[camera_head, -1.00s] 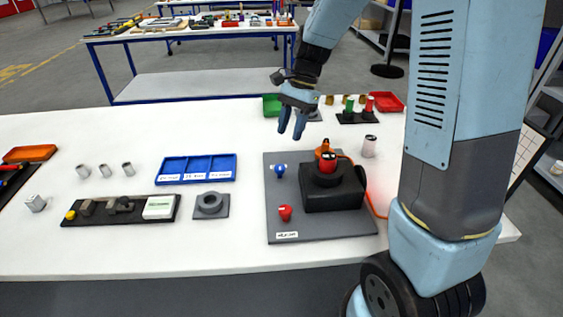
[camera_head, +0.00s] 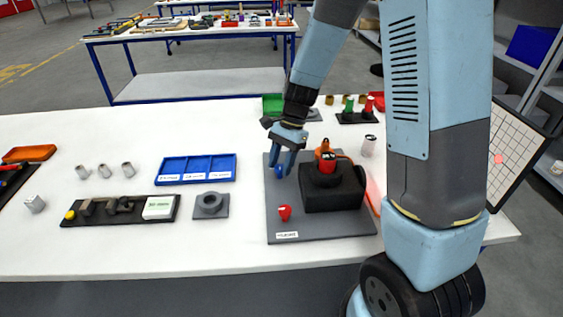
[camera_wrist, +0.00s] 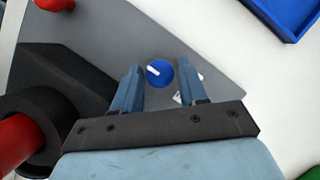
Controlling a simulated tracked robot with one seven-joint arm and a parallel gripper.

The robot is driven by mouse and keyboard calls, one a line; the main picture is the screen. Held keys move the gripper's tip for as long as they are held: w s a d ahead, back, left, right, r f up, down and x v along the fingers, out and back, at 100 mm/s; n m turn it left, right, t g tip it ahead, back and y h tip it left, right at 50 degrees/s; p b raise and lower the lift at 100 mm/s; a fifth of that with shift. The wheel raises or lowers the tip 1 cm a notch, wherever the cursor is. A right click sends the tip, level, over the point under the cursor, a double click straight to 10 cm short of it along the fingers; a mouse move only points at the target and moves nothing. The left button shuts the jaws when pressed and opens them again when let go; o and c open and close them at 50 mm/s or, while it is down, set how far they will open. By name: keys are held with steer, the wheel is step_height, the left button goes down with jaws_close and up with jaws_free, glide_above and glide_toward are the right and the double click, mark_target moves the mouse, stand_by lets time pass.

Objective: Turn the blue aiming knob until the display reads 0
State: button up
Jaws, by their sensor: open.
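The blue aiming knob (camera_wrist: 160,73) has a white pointer mark and sits on a grey plate (camera_wrist: 210,40). In the head view the knob (camera_head: 279,172) is partly hidden by my fingers. My gripper (camera_head: 282,170) is open, pointing down over the knob. In the wrist view its two fingers (camera_wrist: 160,82) stand on either side of the knob, with gaps visible; I cannot tell how far above it they are. A white label beside the knob is partly covered by the right finger. No reading can be made out.
A black block (camera_head: 345,198) with a red-topped cylinder (camera_head: 328,162) stands right of the knob. A red knob (camera_head: 284,212) is on the plate's front part. A blue tray (camera_head: 196,168) lies left. A gridded panel (camera_head: 515,150) with a pinkish spot stands at right.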

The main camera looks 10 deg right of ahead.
steer(key=shift+c, duration=0.2)
steer(key=c, duration=0.7)
steer(key=shift+n, duration=0.4)
steer(key=n, duration=0.2)
steer(key=n+h, duration=0.1)
steer(key=shift+w+a+n+g+h, duration=0.15)
steer(key=shift+n+g+h, duration=0.15)
steer(key=shift+n+g, duration=0.1)
steer(key=n+h, duration=0.1)
steer(key=n, duration=0.3)
steer(key=shift+a+n+h, duration=0.1)
steer(key=shift+n+h, duration=0.2)
steer(key=shift+h, duration=0.1)
steer(key=n, duration=0.2)
steer(key=n+h, duration=0.1)
steer(key=n, duration=0.1)
steer(key=shift+a+h, duration=0.15)
steer(key=shift+h, duration=0.15)
steer(key=shift+n+t+h, duration=0.3)
steer(key=shift+n+h, duration=0.3)
steer(key=shift+n, duration=1.6)
